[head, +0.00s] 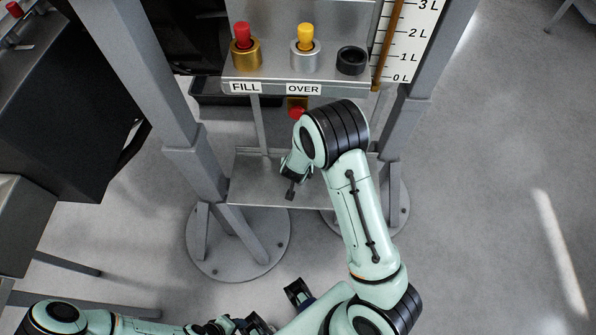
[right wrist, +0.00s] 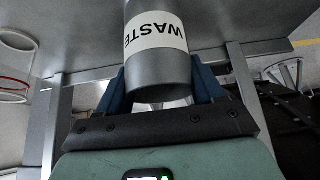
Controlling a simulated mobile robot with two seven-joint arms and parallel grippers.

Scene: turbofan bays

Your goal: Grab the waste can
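The grey waste can (right wrist: 160,76), with a white band reading WASTE upside down, stands between the blue fingers of my right gripper (right wrist: 160,84) in the right wrist view. The fingers lie along both sides of it and look open; contact is not clear. In the head view my right gripper (head: 298,183) is over the lower metal shelf (head: 250,195), partly covered by its own arm, and the can is hidden there. My left gripper (head: 277,309) is at the bottom edge of the head view, apart from the stand, and appears open and empty.
The upper shelf (head: 272,88) carries a red FILL knob (head: 242,32), a yellow OVER knob (head: 305,35) and a black ring (head: 351,60). A litre scale (head: 411,40) stands at the right. Grey stand legs (head: 170,100) flank the lower shelf. Floor at right is clear.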

